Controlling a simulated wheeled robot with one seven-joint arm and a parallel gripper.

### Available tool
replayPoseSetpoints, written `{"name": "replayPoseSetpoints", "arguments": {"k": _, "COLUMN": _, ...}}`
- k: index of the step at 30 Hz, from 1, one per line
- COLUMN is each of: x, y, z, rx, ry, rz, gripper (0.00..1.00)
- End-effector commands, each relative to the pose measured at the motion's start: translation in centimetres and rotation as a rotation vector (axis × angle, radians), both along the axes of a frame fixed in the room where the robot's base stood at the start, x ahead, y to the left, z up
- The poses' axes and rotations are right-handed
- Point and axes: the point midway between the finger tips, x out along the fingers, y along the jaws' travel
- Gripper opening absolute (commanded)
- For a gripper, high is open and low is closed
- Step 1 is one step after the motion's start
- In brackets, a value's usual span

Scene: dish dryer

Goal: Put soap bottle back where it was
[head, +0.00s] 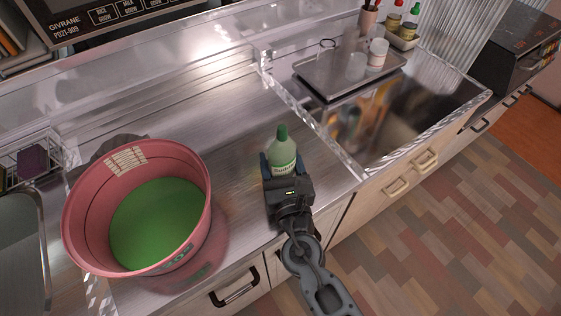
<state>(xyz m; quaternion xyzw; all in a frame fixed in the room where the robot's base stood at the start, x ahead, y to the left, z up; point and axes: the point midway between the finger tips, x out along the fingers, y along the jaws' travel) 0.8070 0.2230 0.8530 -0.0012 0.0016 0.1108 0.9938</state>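The soap bottle (283,155) is pale green with a darker green cap and a light label. It is upright over the steel counter, just left of the sink's raised edge. My gripper (282,168) reaches it from the front, with one dark finger on each side of the bottle's lower body. The fingers appear closed against it. The bottle's base is hidden behind the gripper, so I cannot tell whether it touches the counter.
A large pink bucket (84,219) holding green liquid stands on the counter at left. The sink (400,112) is at right, with a metal tray (322,80) carrying cups across its back. More bottles (410,24) stand behind. The counter behind the soap bottle is clear.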

Motion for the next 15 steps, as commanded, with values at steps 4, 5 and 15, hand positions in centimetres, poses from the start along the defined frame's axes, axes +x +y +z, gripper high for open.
{"name": "replayPoseSetpoints", "arguments": {"k": 4, "x": 0.02, "y": -0.01, "z": 0.00, "rx": 0.000, "ry": -0.001, "rz": 0.000, "gripper": 0.25}}
{"name": "replayPoseSetpoints", "arguments": {"k": 5, "x": 0.02, "y": -0.01, "z": -0.11, "rx": 0.000, "ry": -0.001, "rz": 0.000, "gripper": 0.25}}
{"name": "replayPoseSetpoints", "arguments": {"k": 15, "x": -0.01, "y": -0.01, "z": -0.21, "rx": 0.000, "ry": 0.000, "rz": 0.000, "gripper": 0.89}}
